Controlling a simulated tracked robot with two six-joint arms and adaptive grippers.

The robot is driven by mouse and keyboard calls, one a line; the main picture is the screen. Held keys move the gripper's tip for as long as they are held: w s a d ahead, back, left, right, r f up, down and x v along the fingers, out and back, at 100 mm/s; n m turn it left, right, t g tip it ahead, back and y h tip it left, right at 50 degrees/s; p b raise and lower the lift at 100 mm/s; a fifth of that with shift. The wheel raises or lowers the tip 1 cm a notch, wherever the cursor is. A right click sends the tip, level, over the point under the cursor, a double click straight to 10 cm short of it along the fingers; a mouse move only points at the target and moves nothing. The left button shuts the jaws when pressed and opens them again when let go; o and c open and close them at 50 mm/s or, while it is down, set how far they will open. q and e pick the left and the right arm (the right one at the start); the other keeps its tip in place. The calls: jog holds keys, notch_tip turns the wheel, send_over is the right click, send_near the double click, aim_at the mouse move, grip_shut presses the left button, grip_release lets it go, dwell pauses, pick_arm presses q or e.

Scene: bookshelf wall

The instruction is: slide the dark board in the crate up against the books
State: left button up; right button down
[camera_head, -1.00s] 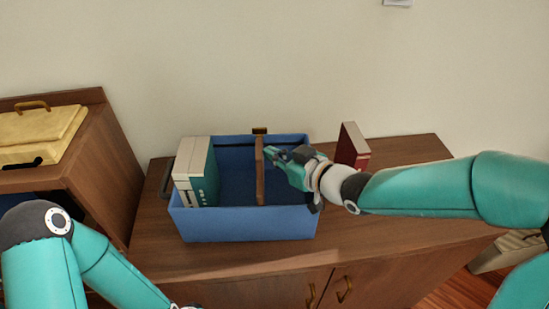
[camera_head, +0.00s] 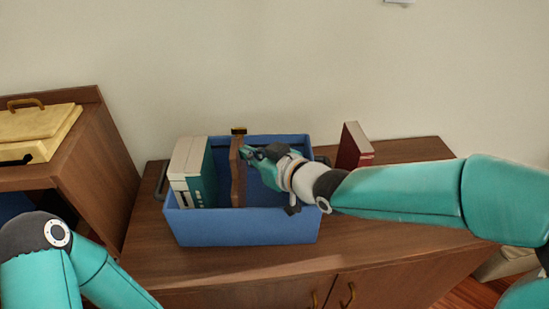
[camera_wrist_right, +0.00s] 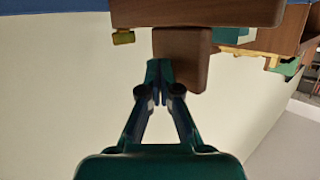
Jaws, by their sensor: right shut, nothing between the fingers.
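The blue crate (camera_head: 245,226) stands on the cabinet top. Several teal and cream books (camera_head: 192,172) stand upright at its left end. The dark brown board (camera_head: 237,172) stands upright across the crate, to the right of the books, with a gap between them. My right gripper (camera_head: 247,152) is shut and empty, its tip at the board's right face. In the right wrist view the shut fingertips (camera_wrist_right: 158,68) are at the board (camera_wrist_right: 181,52); whether they touch is hard to tell. My left arm shows at the lower left, but its gripper is out of view.
A dark red book (camera_head: 354,147) stands on the wooden cabinet top (camera_head: 410,152), right of the crate. A brown shelf unit (camera_head: 95,180) with a yellow box (camera_head: 38,132) is at the left. The wall is close behind.

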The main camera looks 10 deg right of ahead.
aim_at(237, 160)
jog(key=a+b, duration=0.2)
jog(key=b, duration=0.1)
jog(key=a+b, duration=0.2)
jog(key=b, duration=0.1)
jog(key=shift+w+a+f, duration=0.1)
jog(key=shift+w, duration=0.1)
jog(key=shift+d+r+p, duration=0.2)
jog(key=shift+d+p, duration=0.1)
jog(key=shift+d, duration=0.35)
jog(key=shift+s+d+f, duration=0.1)
jog(key=shift+s+d, duration=0.05)
jog(key=shift+d, duration=0.5)
dwell(0.4)
jog(key=v, duration=1.2)
jog(key=shift+f, duration=0.15)
dwell(0.4)
